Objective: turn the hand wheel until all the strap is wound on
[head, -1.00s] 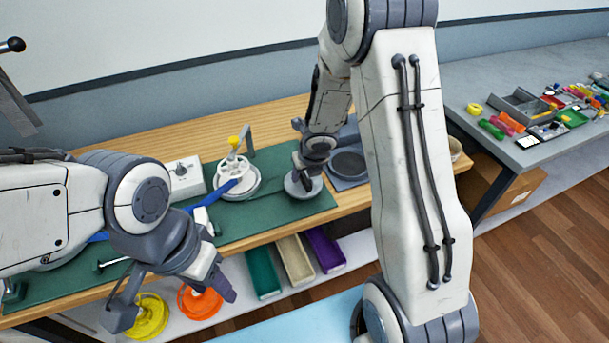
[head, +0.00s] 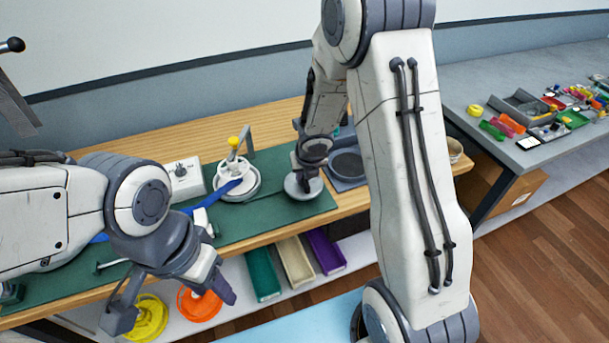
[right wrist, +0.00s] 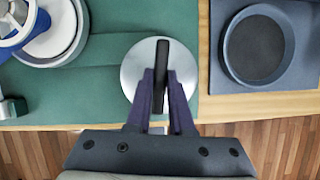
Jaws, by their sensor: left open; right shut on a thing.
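A white wheel with a yellow knob (head: 234,142) stands on a round pale base on the green mat. The blue strap (head: 212,196) runs to it from the left and wraps its hub; part of the wheel shows in the right wrist view (right wrist: 62,30). My right gripper (head: 306,172) is shut on the dark upright handle (right wrist: 162,56) of a silver disc (right wrist: 132,76), right of the wheel. The disc rests on the mat. My left gripper (head: 173,300) is open and empty in front of the bench edge. My left arm hides part of the strap.
A dark tray with a round recess (right wrist: 257,48) lies right of the disc. A white control box (head: 183,178) stands left of the wheel. Yellow (head: 148,316) and orange (head: 198,304) spools and several bins sit below the bench. A grey side table (head: 560,100) holds small parts.

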